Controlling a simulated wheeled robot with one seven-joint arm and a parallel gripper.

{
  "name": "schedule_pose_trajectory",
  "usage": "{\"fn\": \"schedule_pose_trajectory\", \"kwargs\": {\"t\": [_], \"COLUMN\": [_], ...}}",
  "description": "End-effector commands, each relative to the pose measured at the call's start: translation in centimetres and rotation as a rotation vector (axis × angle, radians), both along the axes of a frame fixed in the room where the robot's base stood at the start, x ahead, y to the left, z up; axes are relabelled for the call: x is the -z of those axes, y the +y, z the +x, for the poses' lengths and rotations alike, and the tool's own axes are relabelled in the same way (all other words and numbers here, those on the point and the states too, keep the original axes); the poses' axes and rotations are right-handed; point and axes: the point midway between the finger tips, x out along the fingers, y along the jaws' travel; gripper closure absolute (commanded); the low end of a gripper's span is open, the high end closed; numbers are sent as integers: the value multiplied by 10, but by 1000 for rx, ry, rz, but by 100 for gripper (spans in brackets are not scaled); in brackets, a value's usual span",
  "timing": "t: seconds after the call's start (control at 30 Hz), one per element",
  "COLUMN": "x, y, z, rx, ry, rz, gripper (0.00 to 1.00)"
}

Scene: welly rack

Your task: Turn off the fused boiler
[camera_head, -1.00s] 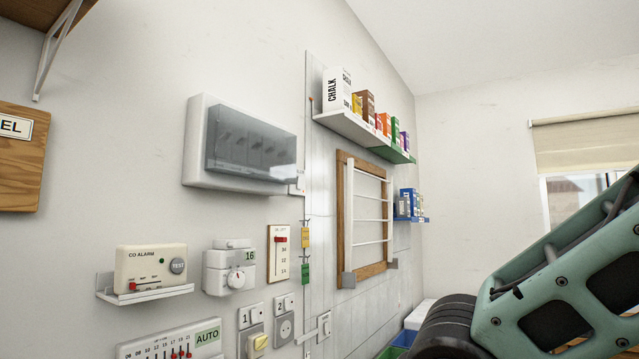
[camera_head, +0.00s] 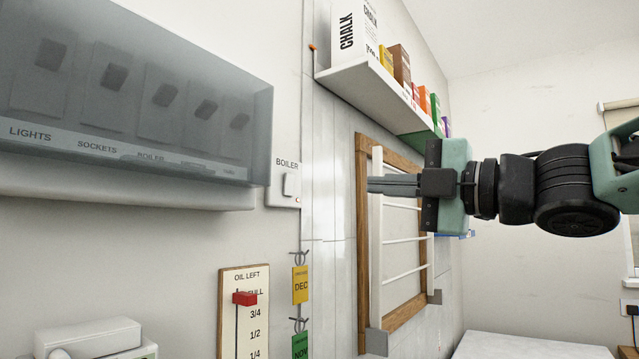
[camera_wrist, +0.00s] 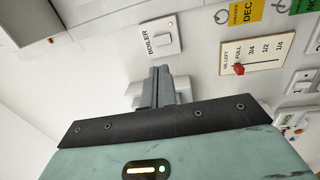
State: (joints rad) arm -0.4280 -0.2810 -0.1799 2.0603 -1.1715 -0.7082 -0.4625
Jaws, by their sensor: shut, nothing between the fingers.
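The fused boiler switch is a small white wall plate (camera_head: 284,186) labelled BOILER, with a rocker and a small red light at its lower right. It sits just right of the grey-covered switch box. It also shows in the wrist view (camera_wrist: 160,37), upper middle, just beyond my fingertips. My gripper (camera_head: 370,185) is shut and empty, pointing left at about the switch's height, to the right of it and apart from it. In the wrist view my closed fingers (camera_wrist: 160,72) point toward the plate. I cannot tell the exact gap.
The switch box (camera_head: 130,100) has a smoky cover over several switches and juts out from the wall. An oil gauge (camera_head: 244,310) with a red slider hangs below. Yellow (camera_head: 300,285) and green tags hang nearby. A shelf (camera_head: 360,95) with boxes and a wooden drying rack (camera_head: 364,250) are right.

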Motion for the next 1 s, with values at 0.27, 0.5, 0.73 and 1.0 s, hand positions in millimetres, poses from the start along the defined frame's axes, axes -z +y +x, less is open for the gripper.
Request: {"fn": "schedule_pose_trajectory", "kwargs": {"t": [0.27,0.5,0.73,1.0], "x": [-4,-5,-11,-18], "y": [-1,3,31,74], "z": [-2,1,21,56], "rx": [-11,-11,-14,-13], "ry": [-21,-19,-17,-17], "rz": [-9,-9,-9,-9], "gripper": [100,100,100,100]}}
